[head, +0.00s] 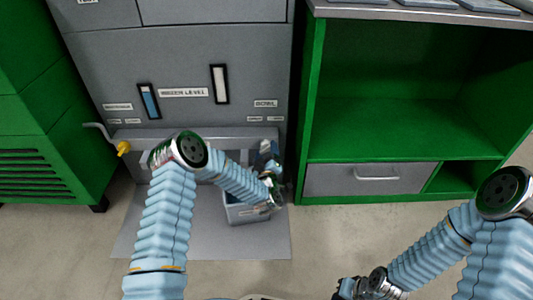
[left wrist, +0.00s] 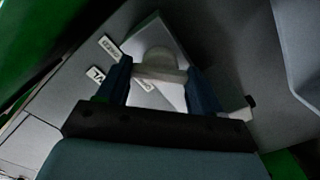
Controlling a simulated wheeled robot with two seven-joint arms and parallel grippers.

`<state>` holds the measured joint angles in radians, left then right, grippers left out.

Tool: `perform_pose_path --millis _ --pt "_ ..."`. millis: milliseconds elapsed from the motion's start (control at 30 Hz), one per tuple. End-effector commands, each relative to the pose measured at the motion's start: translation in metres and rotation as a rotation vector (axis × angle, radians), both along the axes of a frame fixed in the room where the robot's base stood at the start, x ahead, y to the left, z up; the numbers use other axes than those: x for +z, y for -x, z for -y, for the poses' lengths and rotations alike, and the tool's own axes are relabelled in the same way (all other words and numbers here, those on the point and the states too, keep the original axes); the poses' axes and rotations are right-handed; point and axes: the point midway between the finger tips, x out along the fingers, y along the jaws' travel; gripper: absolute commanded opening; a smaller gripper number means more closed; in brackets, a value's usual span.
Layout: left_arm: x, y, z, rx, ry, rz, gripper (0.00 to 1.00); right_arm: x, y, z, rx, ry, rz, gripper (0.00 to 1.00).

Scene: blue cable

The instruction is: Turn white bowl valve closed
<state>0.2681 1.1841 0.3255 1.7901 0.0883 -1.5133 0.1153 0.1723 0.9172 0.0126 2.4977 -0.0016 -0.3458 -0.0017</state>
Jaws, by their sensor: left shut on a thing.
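The left gripper (head: 266,150) is at the lower right of the grey machine front, below the "BOWL" label. In the left wrist view, its two blue fingers (left wrist: 160,85) are shut on a pale white valve handle (left wrist: 158,72), which lies crosswise between them. In the head view the gripper and wrist hide the handle. How far the valve is turned cannot be told. My right gripper (head: 348,290) is low at the bottom edge of the head view, away from the machine; whether it is open or shut cannot be told.
A grey open bin (head: 245,213) stands below my left wrist on a grey floor plate (head: 150,235). A yellow-ended crank (head: 123,148) sticks out at the machine's left. A green cabinet (head: 310,130) with a grey drawer (head: 335,180) stands at right. Open floor lies in front.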

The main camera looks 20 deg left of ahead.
Motion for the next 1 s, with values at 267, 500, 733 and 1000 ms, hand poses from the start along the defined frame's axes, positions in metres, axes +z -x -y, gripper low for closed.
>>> perform_pose_path --millis 267,500,733,1000 --pt "-0.002 0.001 0.000 -0.001 -0.001 -0.005 0.90 0.000 0.000 0.000 0.000 0.000 0.000 0.00" --pt "-0.001 0.000 0.000 -0.001 0.001 -0.002 0.92 0.000 0.000 0.000 0.000 0.000 0.000 0.00" --pt "0.000 0.019 0.007 -0.004 0.001 -0.004 0.92 0.004 0.000 0.000 0.000 0.000 -0.001 0.00" --pt "0.000 0.083 0.025 -0.005 0.001 -0.006 0.92 0.010 0.001 0.000 0.001 0.000 -0.003 0.00"
